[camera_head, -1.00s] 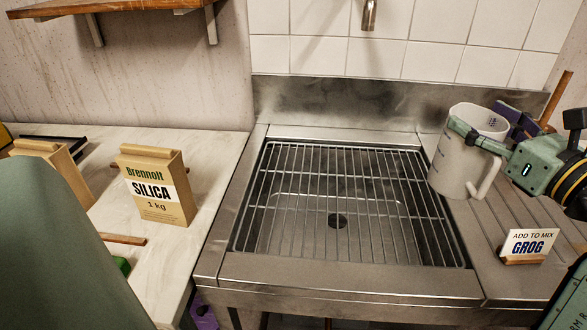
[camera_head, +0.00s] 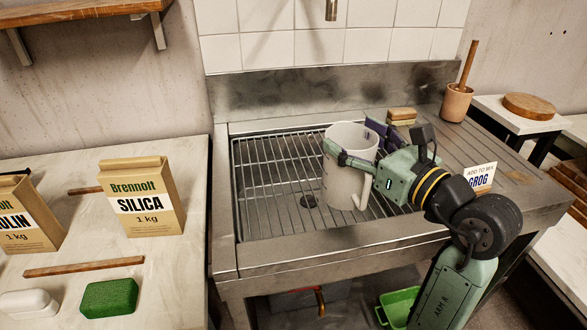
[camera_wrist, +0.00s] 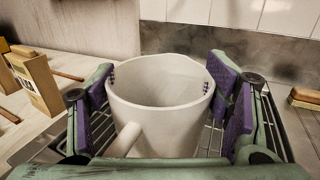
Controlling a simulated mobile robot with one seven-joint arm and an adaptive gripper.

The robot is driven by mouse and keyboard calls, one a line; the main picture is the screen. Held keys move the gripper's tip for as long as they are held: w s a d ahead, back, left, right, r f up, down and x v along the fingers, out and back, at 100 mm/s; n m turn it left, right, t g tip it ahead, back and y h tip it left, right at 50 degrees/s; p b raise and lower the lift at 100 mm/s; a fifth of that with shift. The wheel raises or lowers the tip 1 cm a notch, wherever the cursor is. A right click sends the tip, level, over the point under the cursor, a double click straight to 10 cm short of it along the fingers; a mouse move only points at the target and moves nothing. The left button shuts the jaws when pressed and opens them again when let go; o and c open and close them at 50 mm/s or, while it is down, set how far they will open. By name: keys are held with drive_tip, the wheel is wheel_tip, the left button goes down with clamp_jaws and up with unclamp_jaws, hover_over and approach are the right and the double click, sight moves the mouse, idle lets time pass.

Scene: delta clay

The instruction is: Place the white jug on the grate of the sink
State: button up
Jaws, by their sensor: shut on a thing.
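The white jug (camera_head: 345,176) is upright over the right part of the sink's wire grate (camera_head: 268,190), with its handle toward the front right. My gripper (camera_head: 358,150) is shut on the jug, with its fingers on either side of the upper body. In the wrist view the jug (camera_wrist: 160,110) sits between the purple finger pads, its rim open and its inside empty. I cannot tell whether the jug's base touches the grate or hangs just above it. The right part of the grate is hidden behind the jug and my arm.
A GROG card (camera_head: 480,177) is at right. A Silica bag (camera_head: 141,197) and green sponge (camera_head: 111,297) are on the left counter. The grate's left side is clear.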

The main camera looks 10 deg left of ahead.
drive_tip(key=shift+w+a, duration=0.2)
drive_tip(key=shift+w, duration=0.1)
drive_tip(key=w+a+f+p, duration=0.2)
drive_tip(key=w+p, duration=0.1)
drive_tip(key=w, duration=0.4)
drive_tip(key=w+a+f+p, duration=0.2)
drive_tip(key=w+f+p, duration=0.1)
drive_tip(key=w, duration=0.4)
drive_tip(key=shift+w+a, duration=0.2)
drive_tip(key=shift+w, duration=0.05)
drive_tip(key=shift+f, duration=0.2)
drive_tip(key=o, duration=1.6)
drive_tip(key=shift+c, duration=0.2)
